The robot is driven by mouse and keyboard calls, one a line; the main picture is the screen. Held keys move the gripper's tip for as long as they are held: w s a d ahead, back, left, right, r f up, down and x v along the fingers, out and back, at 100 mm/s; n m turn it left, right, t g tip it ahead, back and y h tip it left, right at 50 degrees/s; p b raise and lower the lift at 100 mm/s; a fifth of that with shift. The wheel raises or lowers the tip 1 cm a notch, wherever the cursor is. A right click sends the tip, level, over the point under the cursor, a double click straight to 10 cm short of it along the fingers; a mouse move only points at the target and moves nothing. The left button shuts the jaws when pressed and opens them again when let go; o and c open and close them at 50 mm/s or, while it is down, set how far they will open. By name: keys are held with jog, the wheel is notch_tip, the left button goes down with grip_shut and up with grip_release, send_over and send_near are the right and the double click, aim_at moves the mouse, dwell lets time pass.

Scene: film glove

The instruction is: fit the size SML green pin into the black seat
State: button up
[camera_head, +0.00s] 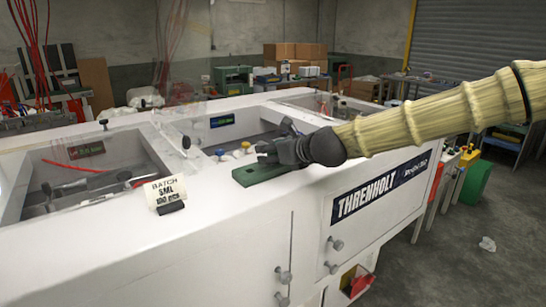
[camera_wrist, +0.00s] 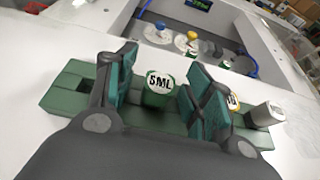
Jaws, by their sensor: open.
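The green pin with a white cap marked SML (camera_wrist: 158,88) stands in a long green block (camera_wrist: 60,97) in the wrist view. My gripper (camera_wrist: 165,95) is open, with one teal-padded finger on each side of this pin; a gap shows at the left, and contact on the right is unclear. In the head view my gripper (camera_head: 270,152) is over the green block (camera_head: 262,175), and the pin cannot be made out. A dark square recess (camera_wrist: 74,82) lies in the block's left end; I cannot tell whether it is the black seat.
A sign reading "BATCH SML 100 PCS" (camera_head: 166,192) stands on the white bench top (camera_head: 225,215). Open wells with clear walls lie behind.

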grip_shut()
